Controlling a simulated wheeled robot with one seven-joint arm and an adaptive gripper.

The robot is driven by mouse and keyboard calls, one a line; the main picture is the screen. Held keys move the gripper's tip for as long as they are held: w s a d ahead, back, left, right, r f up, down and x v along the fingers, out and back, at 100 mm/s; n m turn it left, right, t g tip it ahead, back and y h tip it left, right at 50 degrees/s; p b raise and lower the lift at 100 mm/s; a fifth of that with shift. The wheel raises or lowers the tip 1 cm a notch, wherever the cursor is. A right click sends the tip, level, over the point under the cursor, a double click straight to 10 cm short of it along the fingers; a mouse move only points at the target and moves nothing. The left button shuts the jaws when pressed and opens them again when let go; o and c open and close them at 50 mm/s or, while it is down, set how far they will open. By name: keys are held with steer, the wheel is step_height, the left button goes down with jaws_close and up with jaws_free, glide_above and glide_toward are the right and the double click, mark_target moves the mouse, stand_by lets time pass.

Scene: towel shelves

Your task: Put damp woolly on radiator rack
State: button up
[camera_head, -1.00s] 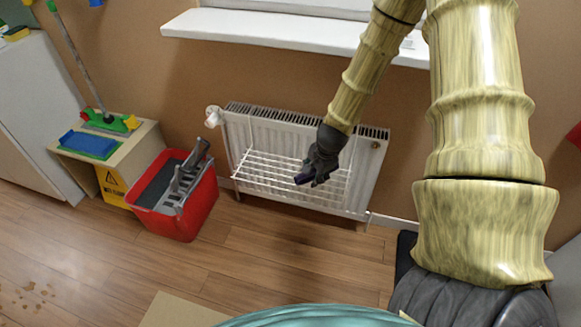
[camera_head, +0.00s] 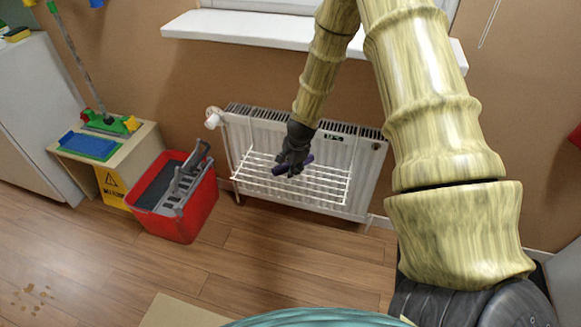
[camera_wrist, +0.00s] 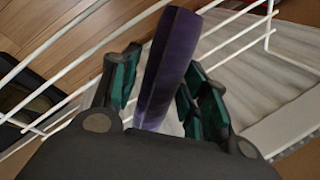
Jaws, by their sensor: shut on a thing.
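The damp woolly is a dark purple rolled cloth (camera_wrist: 168,65); it also shows as a small purple bar at my gripper in the head view (camera_head: 281,170). My gripper (camera_head: 292,164) is shut on it, with one green-padded finger on each side in the wrist view (camera_wrist: 157,85). The radiator rack (camera_head: 330,187) is a white wire rack on the front of the white radiator (camera_head: 365,165). My gripper is over the left-middle part of the rack. The rack's white bars show behind the cloth in the wrist view (camera_wrist: 232,40). I cannot tell whether the cloth touches the bars.
A red mop bucket (camera_head: 190,215) stands left of the radiator. A small wooden cabinet (camera_head: 135,145) with a blue item (camera_head: 90,146) is farther left. A white windowsill (camera_head: 260,31) juts out above the radiator.

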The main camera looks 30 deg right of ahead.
steer(key=shift+f, duration=0.5)
steer(key=shift+f, duration=0.1)
steer(key=shift+f, duration=0.15)
steer(key=o, duration=1.1)
steer(key=shift+r, duration=0.2)
